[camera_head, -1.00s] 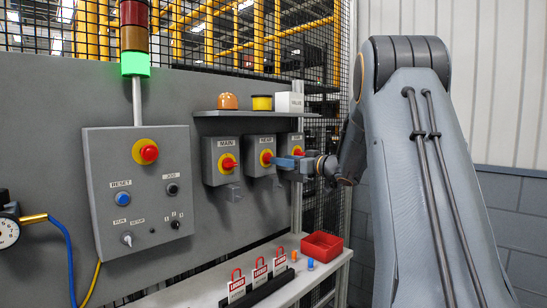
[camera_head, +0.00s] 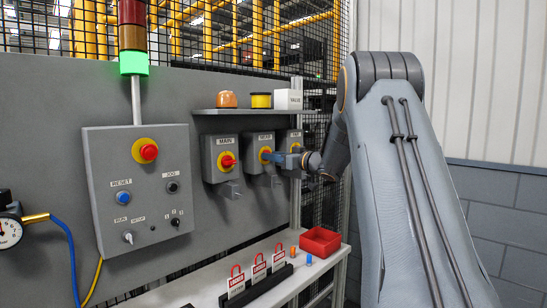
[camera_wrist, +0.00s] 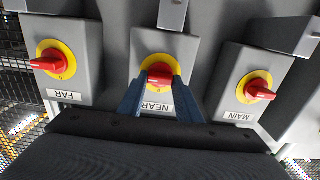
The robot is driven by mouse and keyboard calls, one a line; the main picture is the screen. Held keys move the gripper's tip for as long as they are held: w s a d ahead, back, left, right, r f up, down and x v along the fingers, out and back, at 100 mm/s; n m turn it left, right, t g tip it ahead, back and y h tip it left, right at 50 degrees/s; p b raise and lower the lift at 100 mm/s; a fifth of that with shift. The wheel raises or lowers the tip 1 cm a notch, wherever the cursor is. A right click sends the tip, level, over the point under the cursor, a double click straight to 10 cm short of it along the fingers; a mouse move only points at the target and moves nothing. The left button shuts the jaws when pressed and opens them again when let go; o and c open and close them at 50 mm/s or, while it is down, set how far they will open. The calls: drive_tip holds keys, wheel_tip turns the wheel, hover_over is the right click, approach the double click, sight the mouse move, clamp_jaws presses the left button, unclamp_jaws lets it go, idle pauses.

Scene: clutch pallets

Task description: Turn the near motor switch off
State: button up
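The near motor switch (camera_wrist: 178,50) is a grey box labelled NEAR with a red knob (camera_wrist: 159,75) on a yellow disc. It is the middle of three switch boxes on the panel, and in the head view (camera_head: 260,143) it sits between MAIN and FAR. My gripper (camera_wrist: 160,82) is at this switch, its two blue fingers apart, one on each side of the red knob. Whether the fingertips touch the knob is not clear. The fingers and the view angle partly hide the knob, so its turn position is hard to read.
The MAIN switch (camera_head: 219,145) and the FAR switch (camera_wrist: 78,50) flank it closely. A shelf (camera_head: 250,111) with an orange dome, a yellow item and a white box is above. Below, a ledge holds red padlocks with tags (camera_head: 259,269) and a red bin (camera_head: 320,241).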

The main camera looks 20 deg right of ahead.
drive_tip(key=shift+n+b, duration=0.3)
drive_tip(key=shift+n, duration=0.1)
drive_tip(key=n+b, duration=0.2)
drive_tip(key=n, duration=0.2)
drive_tip(key=shift+a+b, duration=0.1)
drive_tip(key=shift+b, duration=0.3)
drive_tip(key=n+b, duration=0.3)
drive_tip(key=n, duration=0.1)
drive_tip(key=shift+n+b, duration=0.3)
drive_tip(key=shift+b, duration=0.05)
drive_tip(key=n+b, duration=0.4)
drive_tip(key=shift+a, duration=0.1)
drive_tip(key=n+b, duration=0.3)
drive_tip(key=n, duration=0.1)
drive_tip(key=shift+b, duration=0.4)
drive_tip(key=shift+n, duration=0.4)
drive_tip(key=o, duration=0.8)
drive_tip(key=shift+o, duration=1.2)
drive_tip(key=shift+a, duration=0.15)
